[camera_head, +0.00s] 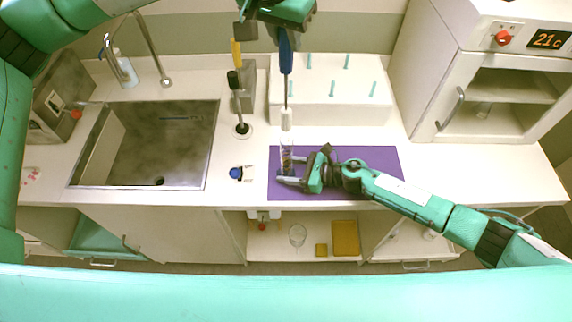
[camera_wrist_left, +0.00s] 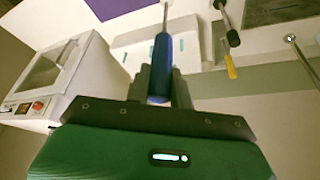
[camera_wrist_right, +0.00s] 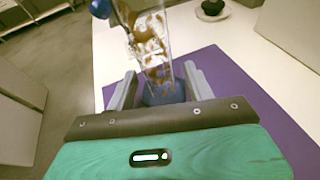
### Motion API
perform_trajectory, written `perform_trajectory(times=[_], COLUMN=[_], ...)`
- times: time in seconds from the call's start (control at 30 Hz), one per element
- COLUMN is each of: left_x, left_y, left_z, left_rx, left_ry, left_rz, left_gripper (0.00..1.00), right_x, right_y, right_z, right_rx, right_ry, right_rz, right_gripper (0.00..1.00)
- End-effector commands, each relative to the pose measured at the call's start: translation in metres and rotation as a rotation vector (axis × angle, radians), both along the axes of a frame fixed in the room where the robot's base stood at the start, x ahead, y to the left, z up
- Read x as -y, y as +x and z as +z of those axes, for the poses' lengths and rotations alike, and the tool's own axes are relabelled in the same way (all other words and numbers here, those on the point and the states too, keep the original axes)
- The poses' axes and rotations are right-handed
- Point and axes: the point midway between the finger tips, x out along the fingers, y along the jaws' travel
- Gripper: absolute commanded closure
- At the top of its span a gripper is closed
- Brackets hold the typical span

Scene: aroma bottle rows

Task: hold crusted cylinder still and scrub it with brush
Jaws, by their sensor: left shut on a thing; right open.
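The crusted cylinder (camera_head: 286,157), clear with brown patches, stands upright on the purple mat (camera_head: 350,190). It also shows in the right wrist view (camera_wrist_right: 152,45), with a blue base (camera_wrist_right: 165,93). My right gripper (camera_head: 288,170) is low at the cylinder, its open fingers on either side of the base; contact is unclear. My left gripper (camera_head: 284,32) is shut on the blue handle of the brush (camera_head: 286,55), also seen in the left wrist view (camera_wrist_left: 160,70). The brush hangs upright, its white head (camera_head: 286,118) just above the cylinder's mouth.
A white rack with teal pegs (camera_head: 330,107) stands behind the mat. A stand with a yellow-handled and a black-handled tool (camera_head: 237,85) is to its left. A sink (camera_head: 150,150) lies farther left. A small blue-topped item (camera_head: 236,173) sits left of the mat. A white oven (camera_head: 490,95) stands right.

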Motion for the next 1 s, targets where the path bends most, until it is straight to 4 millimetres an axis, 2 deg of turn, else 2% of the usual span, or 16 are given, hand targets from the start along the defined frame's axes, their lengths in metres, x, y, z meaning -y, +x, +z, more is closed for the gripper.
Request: perform_trajectory(times=[0.23,0.7,0.8,1.0], left_x=[0.0,0.0,0.0,0.0], left_y=[0.0,0.0,0.0,0.0], left_z=[0.0,0.0,0.0,0.0], left_rx=[0.0,0.0,0.0,0.0], left_ry=[0.0,0.0,0.0,0.0], left_rz=[0.0,0.0,0.0,0.0], left_gripper=[1.0,1.0,1.0,1.0], right_x=[0.015,0.095,0.105,0.11], right_y=[-0.004,-0.03,-0.032,-0.034], right_z=[0.005,0.03,0.033,0.035], right_rx=[0.0,-0.001,-0.001,0.0], right_ry=[0.0,-0.001,-0.001,0.0], right_rz=[-0.001,0.0,-0.001,0.001], right_gripper=[0.47,0.47,0.47,0.47])
